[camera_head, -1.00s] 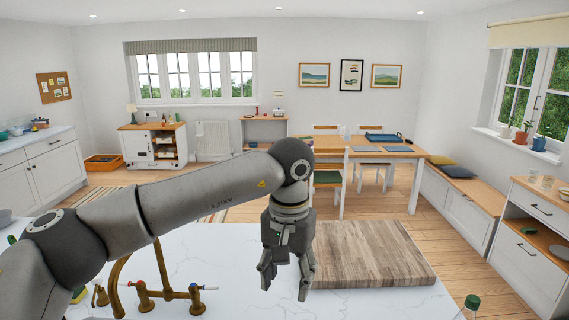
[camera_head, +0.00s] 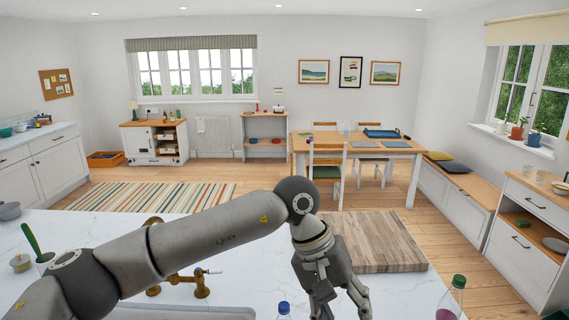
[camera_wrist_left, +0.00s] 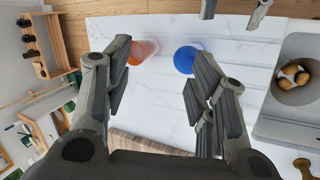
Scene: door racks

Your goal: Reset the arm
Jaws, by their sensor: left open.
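My left arm comes in from the left across the counter in the head view. Its gripper (camera_head: 340,306) points down in front of the wooden board (camera_head: 375,243), with its fingers apart and nothing between them that I can make out. In the left wrist view the same gripper (camera_wrist_left: 160,82) shows its two fingers spread wide above the white counter. Two grey pieces at the top edge of that view look like finger parts of my right gripper (camera_wrist_left: 233,10); they are cut off, and the rest of the right arm is out of sight.
The brass tap (camera_head: 201,285) is partly behind my arm. A holder with a green-handled brush (camera_head: 33,240) stands at left.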

